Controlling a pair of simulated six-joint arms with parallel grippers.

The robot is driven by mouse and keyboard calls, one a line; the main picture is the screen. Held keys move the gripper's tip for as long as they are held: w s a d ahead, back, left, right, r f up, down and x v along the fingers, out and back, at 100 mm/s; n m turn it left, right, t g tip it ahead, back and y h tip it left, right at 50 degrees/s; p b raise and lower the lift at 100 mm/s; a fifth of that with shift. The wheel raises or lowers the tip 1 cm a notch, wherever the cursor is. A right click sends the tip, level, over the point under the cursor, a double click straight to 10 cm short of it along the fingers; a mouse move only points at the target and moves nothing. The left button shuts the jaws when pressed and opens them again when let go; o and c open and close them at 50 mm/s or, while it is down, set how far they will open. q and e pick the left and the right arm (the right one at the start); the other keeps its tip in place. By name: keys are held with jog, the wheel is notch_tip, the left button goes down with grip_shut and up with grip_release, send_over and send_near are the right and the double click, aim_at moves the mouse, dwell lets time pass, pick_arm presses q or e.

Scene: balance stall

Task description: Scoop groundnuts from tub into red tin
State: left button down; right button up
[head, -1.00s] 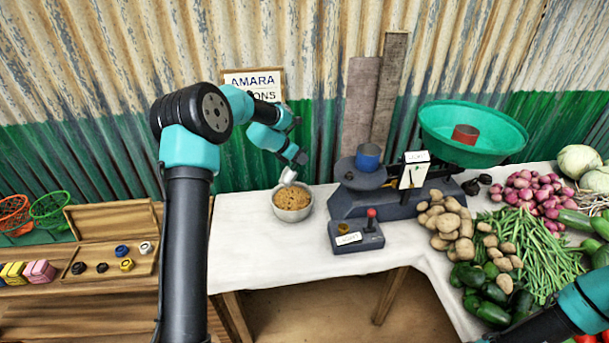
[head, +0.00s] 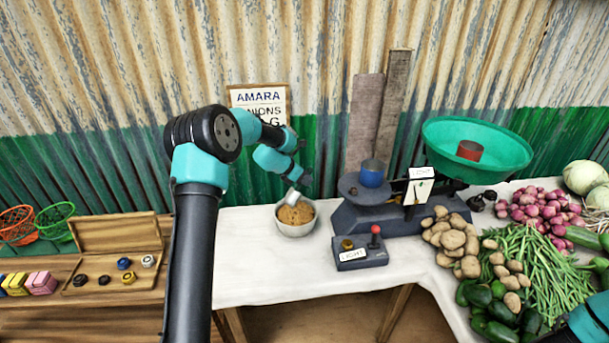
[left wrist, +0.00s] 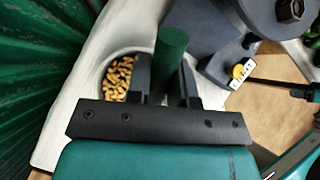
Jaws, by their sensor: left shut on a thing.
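The grey tub (head: 297,233) of groundnuts (head: 296,214) stands on the white-covered table. In the left wrist view the nuts (left wrist: 118,80) show left of my fingers. My left gripper (head: 303,182) is over the tub, shut on the scoop's green handle (left wrist: 171,55). The scoop's pale metal end (head: 292,198) is low at the groundnuts, seeming to touch them; whether it holds any nuts I cannot see. The red tin (head: 470,150) sits in the green pan (head: 477,130) of the balance. My right arm shows at the lower right, its gripper out of frame.
A small box with a red knob (head: 375,229) is in front. Potatoes, beans and onions crowd the right. An open wooden weight case (head: 115,265) is left.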

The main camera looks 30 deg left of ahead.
aim_at(309, 170)
pick_arm(q)
notch_tip(309, 170, down, 6)
jog(key=shift+f, duration=0.15)
dwell(0.6)
jog(key=shift+r, duration=5.55)
jog(key=g+y, duration=0.1)
jog(key=r+g, duration=0.1)
jog(key=g, duration=0.1)
jog(key=shift+w+d+g+y, duration=0.1)
jog(key=shift+g+y, duration=0.2)
jog(key=shift+y, duration=0.1)
jog(key=shift+r+n+g+y, duration=0.25)
jog(key=shift+g+y, duration=0.2)
jog(key=shift+g, duration=0.55)
jog(key=shift+r+n+g+y, duration=0.25)
jog(key=shift+g+y, duration=0.2)
jog(key=shift+g, duration=0.55)
